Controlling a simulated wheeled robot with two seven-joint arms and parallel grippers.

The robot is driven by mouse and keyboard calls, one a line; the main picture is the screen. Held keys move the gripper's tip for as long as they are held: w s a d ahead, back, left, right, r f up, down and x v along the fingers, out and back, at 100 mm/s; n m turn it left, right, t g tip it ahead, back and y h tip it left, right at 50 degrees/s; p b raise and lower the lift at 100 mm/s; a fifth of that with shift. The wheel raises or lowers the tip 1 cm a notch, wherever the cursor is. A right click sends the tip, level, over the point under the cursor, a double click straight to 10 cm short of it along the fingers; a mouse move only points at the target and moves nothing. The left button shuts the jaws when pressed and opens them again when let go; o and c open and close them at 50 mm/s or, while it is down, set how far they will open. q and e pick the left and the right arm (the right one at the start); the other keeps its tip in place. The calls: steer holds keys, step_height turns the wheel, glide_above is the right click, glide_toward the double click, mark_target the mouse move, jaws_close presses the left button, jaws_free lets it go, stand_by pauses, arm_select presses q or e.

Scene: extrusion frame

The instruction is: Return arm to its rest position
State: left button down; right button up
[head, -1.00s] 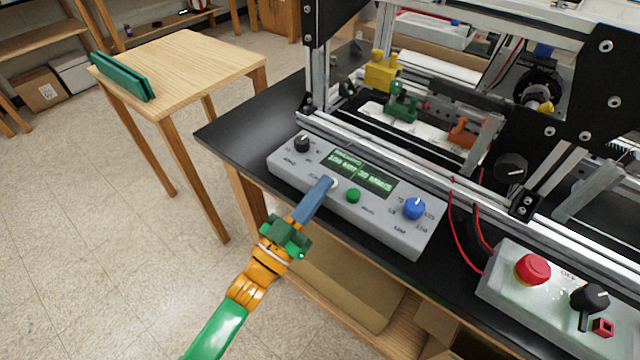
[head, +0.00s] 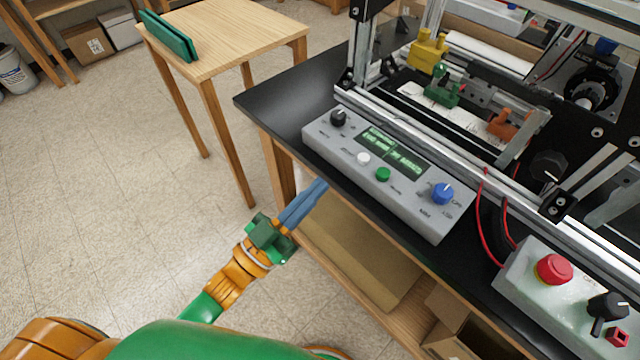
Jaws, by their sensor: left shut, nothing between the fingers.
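My left gripper (head: 318,190) has blue-grey fingers that are shut with nothing between them. It is in front of the black bench's near edge, below and to the left of the control panel, and apart from it. My left arm (head: 236,276), orange and green, reaches up from the lower left. The grey control panel (head: 432,216) carries a lit green display (head: 394,152), a white button (head: 363,158), a green button (head: 383,174), a black knob (head: 338,118) and a blue knob (head: 442,192). My right gripper is not in view.
The black bench (head: 262,101) holds a metal extrusion frame (head: 400,118) with yellow, green and orange parts. A grey box (head: 520,277) with a red stop button (head: 554,268) sits at the lower right. A wooden table (head: 240,30) stands behind left.

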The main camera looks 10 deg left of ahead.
arm_select(q)
steer(key=s+a+f+n+g+y, duration=0.1)
steer(key=a+f+n+g+y, duration=0.25)
steer(key=f, duration=0.95)
steer(key=a+f+n+g+y, duration=0.15)
steer(key=a+f+y, duration=0.35)
steer(key=f, duration=0.9)
steer(key=s+a+f+g+y, duration=0.35)
steer(key=s+f+g, duration=0.25)
steer(key=s+f, duration=0.6)
steer(key=s+f+g, duration=0.2)
steer(key=s+g, duration=0.1)
steer(key=s, duration=0.4)
steer(key=s+f+g+y, duration=0.1)
steer(key=s+f+g, duration=0.1)
steer(key=s, duration=0.5)
steer(key=shift+s+f+g, duration=0.4)
steer(key=shift+f, duration=0.45)
steer(key=shift+w, duration=0.1)
